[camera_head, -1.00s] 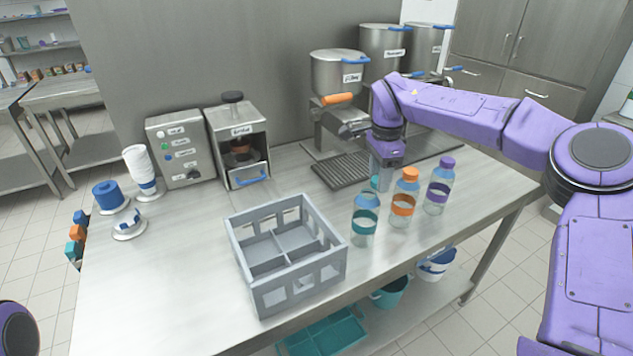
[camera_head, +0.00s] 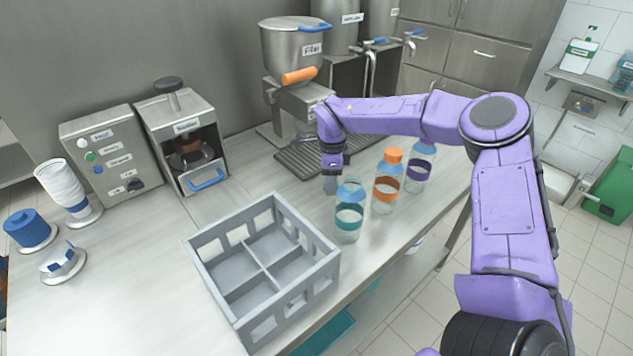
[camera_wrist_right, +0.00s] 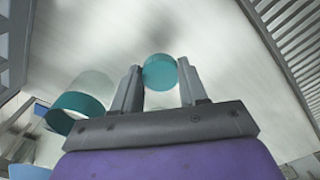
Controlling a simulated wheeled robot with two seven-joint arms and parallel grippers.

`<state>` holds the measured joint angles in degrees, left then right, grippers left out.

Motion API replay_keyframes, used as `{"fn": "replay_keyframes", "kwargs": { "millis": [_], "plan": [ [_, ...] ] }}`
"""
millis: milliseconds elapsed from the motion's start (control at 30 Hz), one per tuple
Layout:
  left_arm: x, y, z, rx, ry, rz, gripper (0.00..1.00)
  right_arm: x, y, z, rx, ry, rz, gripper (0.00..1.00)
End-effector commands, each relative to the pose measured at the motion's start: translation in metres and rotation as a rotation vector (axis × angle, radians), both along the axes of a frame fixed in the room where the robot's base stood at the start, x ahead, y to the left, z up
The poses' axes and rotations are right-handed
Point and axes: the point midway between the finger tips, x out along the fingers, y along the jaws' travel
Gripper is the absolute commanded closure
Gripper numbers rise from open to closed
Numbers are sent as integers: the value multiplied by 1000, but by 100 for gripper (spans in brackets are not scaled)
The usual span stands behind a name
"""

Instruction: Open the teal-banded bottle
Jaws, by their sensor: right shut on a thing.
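The teal-banded bottle (camera_head: 349,216) stands upright on the steel table, right of the grey crate, with no cap on its top that I can make out. My right gripper (camera_head: 331,187) is just behind and left of it. In the right wrist view, the gripper (camera_wrist_right: 159,82) is shut on a round teal cap (camera_wrist_right: 160,71), held between its two fingertips. The teal-banded bottle shows at the left there (camera_wrist_right: 80,103), apart from the cap. The cap is hard to make out in the head view. My left gripper is not in view.
An orange-banded bottle (camera_head: 387,188) with an orange cap and a purple-banded bottle (camera_head: 418,171) stand close on the right. The divided grey crate (camera_head: 213,268) is empty. A drip grate (camera_head: 300,160) and dispensers lie behind. The table's front edge is near the bottles.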

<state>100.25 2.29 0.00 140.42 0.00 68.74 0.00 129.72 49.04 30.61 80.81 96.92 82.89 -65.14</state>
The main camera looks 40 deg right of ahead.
Motion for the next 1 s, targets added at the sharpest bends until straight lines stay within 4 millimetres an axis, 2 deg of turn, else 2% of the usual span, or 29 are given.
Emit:
{"fn": "replay_keyframes", "kwargs": {
  "millis": [33,133,433,533,900,933,1000],
  "plan": [
    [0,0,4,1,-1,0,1,-1,0,-12,0,5,0,94],
    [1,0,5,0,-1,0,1,0,0,-30,0,2,0,94],
    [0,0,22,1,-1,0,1,42,4,-29,-3,0,0,94],
    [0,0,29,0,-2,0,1,40,3,-40,0,1,1,94],
    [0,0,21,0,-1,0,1,40,3,-48,1,-1,0,94],
    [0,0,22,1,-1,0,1,40,3,-46,0,-1,0,48],
    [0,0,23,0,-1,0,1,40,3,-46,0,-1,0,32]
  ]
}}
